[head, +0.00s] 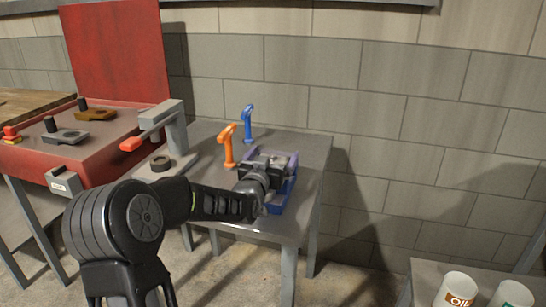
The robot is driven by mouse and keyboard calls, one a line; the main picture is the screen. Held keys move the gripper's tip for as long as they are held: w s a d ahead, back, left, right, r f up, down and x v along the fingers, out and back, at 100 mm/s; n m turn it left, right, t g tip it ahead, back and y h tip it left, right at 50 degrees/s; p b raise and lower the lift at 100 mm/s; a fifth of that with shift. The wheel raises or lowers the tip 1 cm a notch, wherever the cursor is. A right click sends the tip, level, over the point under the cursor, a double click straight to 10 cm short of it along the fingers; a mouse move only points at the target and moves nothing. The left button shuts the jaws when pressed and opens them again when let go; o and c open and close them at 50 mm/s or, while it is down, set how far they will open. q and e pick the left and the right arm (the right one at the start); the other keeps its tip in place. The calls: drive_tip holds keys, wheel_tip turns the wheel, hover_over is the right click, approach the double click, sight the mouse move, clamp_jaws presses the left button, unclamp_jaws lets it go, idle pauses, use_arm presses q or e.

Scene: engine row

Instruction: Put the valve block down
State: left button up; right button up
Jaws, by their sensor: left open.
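My left arm reaches over the grey table (218,143) from the left. My left gripper (274,163) is open at a blue and purple tray (291,187) near the table's right side. The gripper and wrist cover much of the tray. I cannot make out the valve block clearly; whatever lies between or under the fingers is hidden or too small to tell. My right gripper is not in view.
An orange-handled tool (228,146) and a blue-handled tool (248,124) stand upright behind the tray. A grey press with a red lever (176,140) stands left. A red bench (110,150) holds several parts. White oil cans (457,290) stand lower right.

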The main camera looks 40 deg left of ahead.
use_arm(q)
drive_tip(key=shift+s+r, duration=0.1)
drive_tip(key=shift+r, duration=0.05)
drive_tip(key=v, duration=1.2)
drive_tip(key=shift+b, duration=0.45)
